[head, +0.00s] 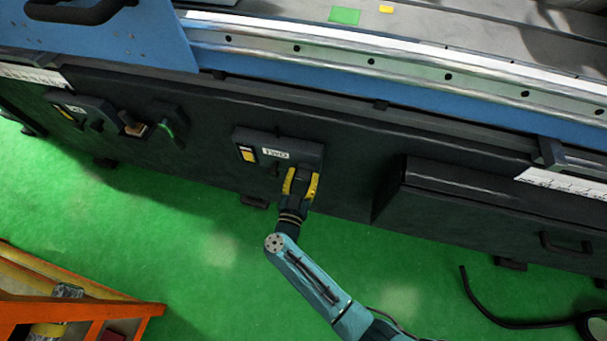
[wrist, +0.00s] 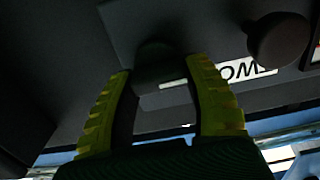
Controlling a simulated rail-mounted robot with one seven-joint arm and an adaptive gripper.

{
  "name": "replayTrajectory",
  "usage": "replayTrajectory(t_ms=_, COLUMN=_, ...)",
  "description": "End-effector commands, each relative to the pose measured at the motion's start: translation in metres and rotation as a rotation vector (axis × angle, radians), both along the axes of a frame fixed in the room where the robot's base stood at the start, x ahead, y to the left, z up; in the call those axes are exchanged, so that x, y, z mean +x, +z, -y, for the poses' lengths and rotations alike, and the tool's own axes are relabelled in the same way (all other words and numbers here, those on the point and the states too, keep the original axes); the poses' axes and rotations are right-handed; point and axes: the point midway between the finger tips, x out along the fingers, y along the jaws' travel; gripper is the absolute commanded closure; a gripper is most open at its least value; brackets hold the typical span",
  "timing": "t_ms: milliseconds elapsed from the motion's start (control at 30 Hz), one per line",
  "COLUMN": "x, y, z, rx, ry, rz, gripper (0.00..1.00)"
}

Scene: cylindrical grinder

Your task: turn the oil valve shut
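In the wrist view the handle (wrist: 158,67) lies between the fingertips of my gripper (wrist: 161,66). The fingers are apart, and I cannot tell whether they press on it. The handle's far side is hidden.
A round dark knob (wrist: 278,40) is close to the right finger. Another box (head: 85,108) and a green-marked handle (head: 172,130) are further left. A black cabinet (head: 480,210) juts out to the right. An orange frame (head: 80,300) stands on the green floor.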

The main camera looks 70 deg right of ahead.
Motion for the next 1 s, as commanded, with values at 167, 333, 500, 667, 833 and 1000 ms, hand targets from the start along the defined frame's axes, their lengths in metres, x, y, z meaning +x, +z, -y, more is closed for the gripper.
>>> replayTrajectory(t_ms=167, x=-0.0002, y=-0.0005, z=-0.0001, rx=0.001, ry=0.000, rz=0.000, gripper=0.87)
replayTrajectory(t_ms=333, x=-0.0003, y=-0.0003, z=-0.0002, rx=0.002, ry=0.000, rz=0.013, gripper=0.87)
replayTrajectory(t_ms=500, x=-0.0006, y=0.0003, z=-0.0003, rx=0.007, ry=0.000, rz=0.064, gripper=0.87)
replayTrajectory(t_ms=667, x=-0.0011, y=0.0008, z=-0.0003, rx=0.014, ry=0.000, rz=0.159, gripper=0.87)
replayTrajectory(t_ms=833, x=-0.0015, y=0.0003, z=-0.0003, rx=0.026, ry=0.000, rz=0.304, gripper=0.87)
replayTrajectory(t_ms=1000, x=-0.0023, y=-0.0012, z=-0.0004, rx=0.038, ry=0.000, rz=0.463, gripper=0.87)
